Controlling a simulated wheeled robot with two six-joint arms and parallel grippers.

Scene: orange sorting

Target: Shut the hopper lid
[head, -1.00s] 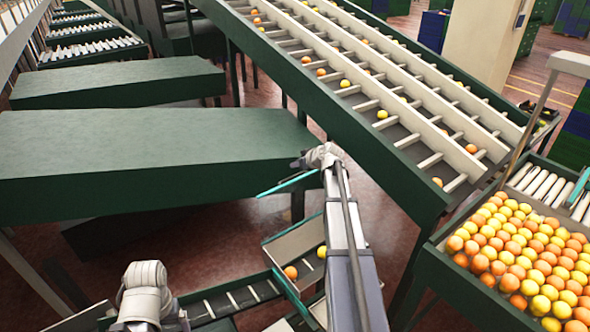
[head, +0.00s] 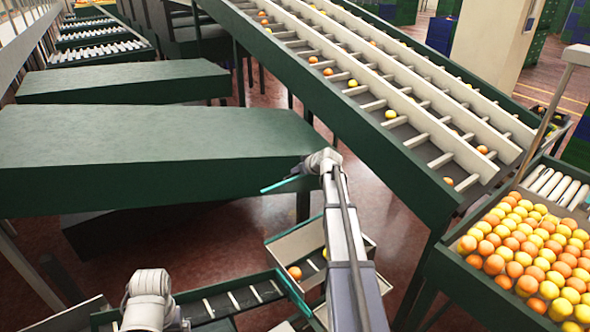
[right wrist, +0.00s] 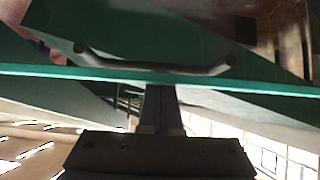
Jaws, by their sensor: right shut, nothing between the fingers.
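A thin teal-edged panel, which looks like the lid (head: 283,184), shows nearly edge-on beside the end of my right arm. In the right wrist view the lid's teal edge (right wrist: 60,71) crosses the whole picture, and a grey bar handle (right wrist: 150,66) shows just above it. My right gripper (right wrist: 160,92) is shut and empty, close to that edge; I cannot tell if it touches. In the head view my right gripper (head: 298,173) is small and partly hidden by its arm. A small open box (head: 285,245), possibly the hopper, holds an orange. My left gripper is out of view.
A green slab-topped table (head: 150,150) stands at the left. A sloping sorting conveyor (head: 400,135) with scattered fruit crosses the upper right. A bin (head: 440,262) full of oranges and yellow fruit stands at the right. Reddish floor shows between them.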

